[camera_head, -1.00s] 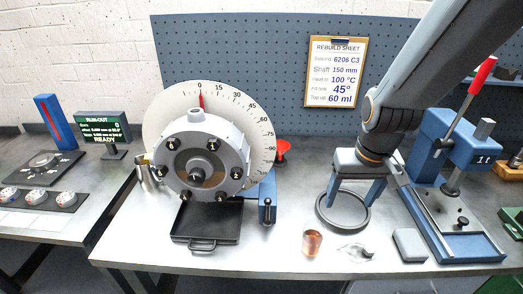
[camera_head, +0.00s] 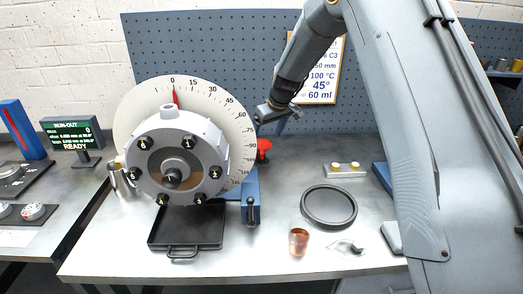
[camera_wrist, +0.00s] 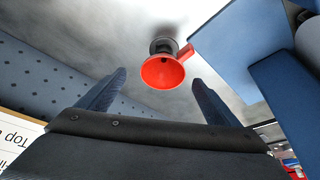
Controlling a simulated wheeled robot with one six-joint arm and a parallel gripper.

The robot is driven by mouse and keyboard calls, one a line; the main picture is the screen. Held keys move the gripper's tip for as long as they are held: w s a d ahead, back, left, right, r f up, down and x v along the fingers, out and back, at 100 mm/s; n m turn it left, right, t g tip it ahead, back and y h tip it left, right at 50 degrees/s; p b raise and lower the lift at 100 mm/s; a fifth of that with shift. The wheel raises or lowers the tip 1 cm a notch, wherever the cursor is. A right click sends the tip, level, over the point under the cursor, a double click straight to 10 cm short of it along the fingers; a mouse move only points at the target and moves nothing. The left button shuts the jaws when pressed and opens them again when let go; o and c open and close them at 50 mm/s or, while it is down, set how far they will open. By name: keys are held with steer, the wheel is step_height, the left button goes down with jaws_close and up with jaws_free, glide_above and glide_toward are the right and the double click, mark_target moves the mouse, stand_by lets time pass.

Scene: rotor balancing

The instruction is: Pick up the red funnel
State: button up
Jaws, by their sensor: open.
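The red funnel (camera_wrist: 163,72) shows in the wrist view with its wide mouth toward the camera, set in a small dark holder (camera_wrist: 164,45). In the head view the funnel (camera_head: 263,146) is partly hidden behind the dial's right edge. My gripper (camera_wrist: 158,85) is open and empty, with one blue finger on each side of the funnel in the wrist view. In the head view my gripper (camera_head: 268,122) is above and close to the funnel, near the pegboard. Its fingers are partly hidden there.
The dial and rotor housing (camera_head: 180,160) stand left of the funnel. A blue block (camera_wrist: 228,45) is close beside the funnel in the wrist view.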

mark_target(262, 147)
steer(key=shift+s+p+x, duration=0.15)
steer(key=shift+p+x, duration=0.6)
steer(key=shift+x, duration=0.75)
steer(key=shift+s+p+x, duration=0.2)
steer(key=shift+p+x, duration=0.55)
steer(key=shift+x, duration=0.8)
steer(key=shift+a+f, duration=0.1)
steer(key=shift+c, duration=0.4)
steer(key=c, duration=1)
